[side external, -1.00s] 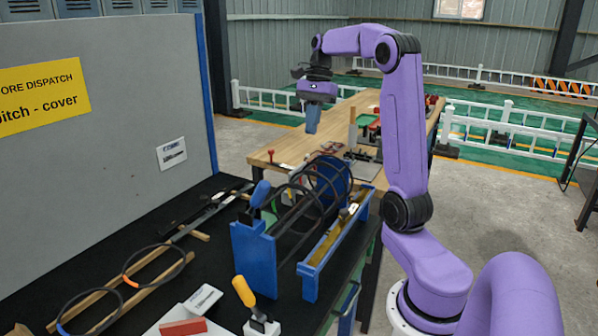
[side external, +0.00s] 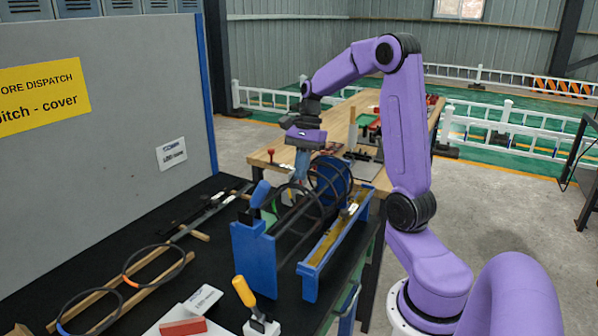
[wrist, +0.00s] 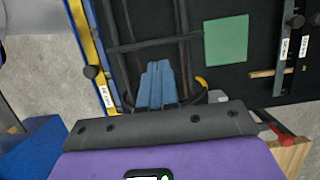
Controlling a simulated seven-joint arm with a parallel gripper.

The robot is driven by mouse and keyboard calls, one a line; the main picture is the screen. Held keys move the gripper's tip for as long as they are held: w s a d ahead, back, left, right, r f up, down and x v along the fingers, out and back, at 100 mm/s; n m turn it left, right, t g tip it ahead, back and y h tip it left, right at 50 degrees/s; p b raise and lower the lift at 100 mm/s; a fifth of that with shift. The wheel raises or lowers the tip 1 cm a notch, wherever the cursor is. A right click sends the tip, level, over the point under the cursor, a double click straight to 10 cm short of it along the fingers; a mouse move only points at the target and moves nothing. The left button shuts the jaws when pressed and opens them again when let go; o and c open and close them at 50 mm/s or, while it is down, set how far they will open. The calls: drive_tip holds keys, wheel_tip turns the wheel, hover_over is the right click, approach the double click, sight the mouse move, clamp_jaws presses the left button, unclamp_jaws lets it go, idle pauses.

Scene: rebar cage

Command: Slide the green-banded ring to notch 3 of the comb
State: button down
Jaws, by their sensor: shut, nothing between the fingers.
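The dark cage of long rods and rings (side external: 296,213) lies between a blue end stand (side external: 254,260) and a blue disc (side external: 342,180). No green band can be made out on any ring. A blue trough (side external: 309,282) with a yellow bar runs along the cage's right side; notch numbers are unreadable. My gripper (side external: 301,178) is low over the cage's far part, pointing down. In the wrist view its blue fingers (wrist: 157,68) are together and empty, among dark rods (wrist: 129,30). Whether they touch a ring is unclear.
An orange-banded ring (side external: 126,281) and a blue-banded ring (side external: 61,327) lie left on wooden strips. A yellow-handled tool (side external: 244,291) stands in front. A green square (wrist: 226,42) lies beside the rods. A grey panel (side external: 100,130) stands at the left.

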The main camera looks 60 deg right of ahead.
drive_tip(key=shift+a+f, duration=0.1)
drive_tip(key=shift+a, duration=0.5)
drive_tip(key=shift+a, duration=0.1)
drive_tip(key=a, duration=0.3)
drive_tip(key=shift+a, duration=0.1)
